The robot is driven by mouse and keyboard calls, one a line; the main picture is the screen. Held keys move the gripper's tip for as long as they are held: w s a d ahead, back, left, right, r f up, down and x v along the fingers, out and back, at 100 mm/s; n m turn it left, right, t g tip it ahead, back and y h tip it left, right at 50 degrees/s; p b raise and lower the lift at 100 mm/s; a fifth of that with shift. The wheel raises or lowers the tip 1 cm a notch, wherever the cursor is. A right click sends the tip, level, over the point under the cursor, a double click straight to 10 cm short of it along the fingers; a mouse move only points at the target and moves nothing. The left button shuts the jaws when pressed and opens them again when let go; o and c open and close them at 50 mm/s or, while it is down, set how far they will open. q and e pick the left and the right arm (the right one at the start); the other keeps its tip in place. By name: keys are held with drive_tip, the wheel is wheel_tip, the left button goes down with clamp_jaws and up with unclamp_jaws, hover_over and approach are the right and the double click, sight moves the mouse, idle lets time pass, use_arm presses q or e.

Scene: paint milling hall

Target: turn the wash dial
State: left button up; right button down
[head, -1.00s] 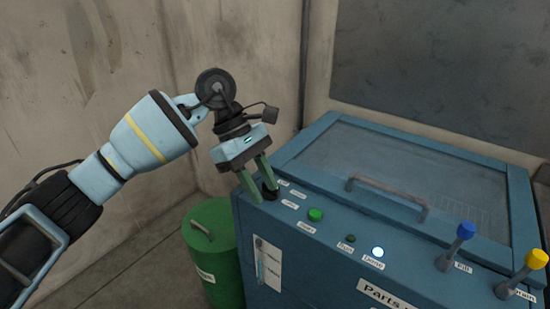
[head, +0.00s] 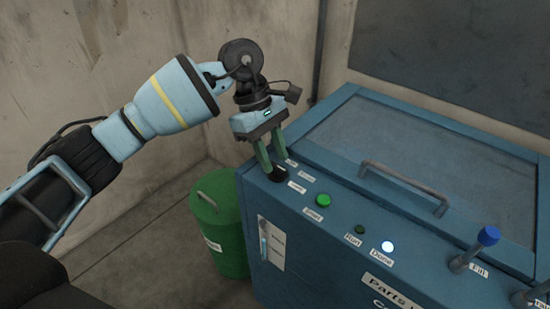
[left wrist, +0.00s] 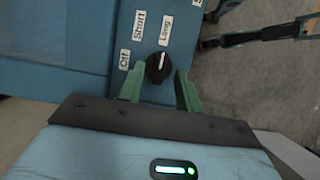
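The wash dial (left wrist: 158,68) is a small black knob with a white pointer on the blue parts washer. In the left wrist view its pointer is turned toward the Long label (left wrist: 166,30). The Short label (left wrist: 139,25) and Off label (left wrist: 125,59) are beside it. My left gripper (left wrist: 160,80) is open, with one green finger on each side of the dial and a gap visible at both sides. In the head view the dial (head: 278,175) sits at the panel's left corner, right at the fingertips of my left gripper (head: 273,165). My right gripper is not seen.
The panel carries a green start button (head: 323,200), a lit white Done lamp (head: 388,246) and a blue-topped Fill lever (head: 488,236). The washer's lid has a grey handle (head: 405,187). A green drum (head: 219,222) stands left of the washer. Concrete walls are close behind.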

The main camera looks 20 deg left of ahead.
use_arm(q)
drive_tip(key=shift+x, duration=0.9)
drive_tip(key=shift+c, duration=0.2)
clamp_jaws()
